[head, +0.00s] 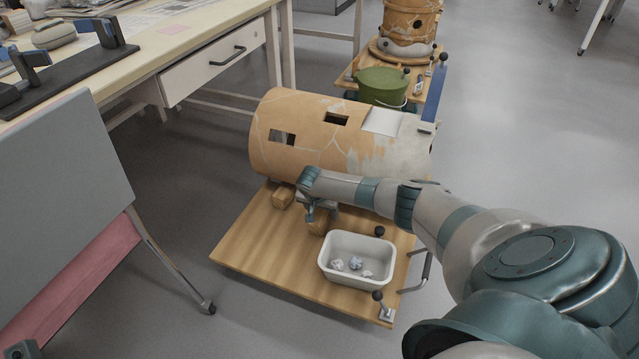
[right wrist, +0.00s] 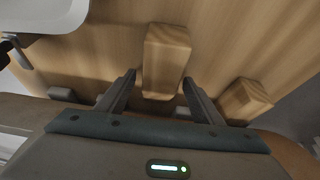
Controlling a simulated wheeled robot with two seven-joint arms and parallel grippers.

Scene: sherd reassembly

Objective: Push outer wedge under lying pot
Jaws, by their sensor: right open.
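The large tan pot (head: 300,130), patched with pale grey, lies on its side across the wooden cart (head: 250,240). Two wooden wedges are on the cart top at the pot's near side. One wedge (head: 283,196) is on the left; the other wedge (head: 319,226) is nearer the white tub and partly hidden by my right gripper (head: 318,213). In the right wrist view that wedge (right wrist: 165,62) is between my open fingers (right wrist: 159,80), with a gap on each side. The left wedge (right wrist: 246,98) shows to the right there. Wedge contact with the pot is unclear. My left gripper is not seen.
A white tub (head: 357,258) with small pale pieces stands on the cart, right of the wedges. Black-knobbed posts (head: 379,231) rise near its right edge. A grey and pink panel (head: 70,200) stands at left. A workbench (head: 200,30) is behind it.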

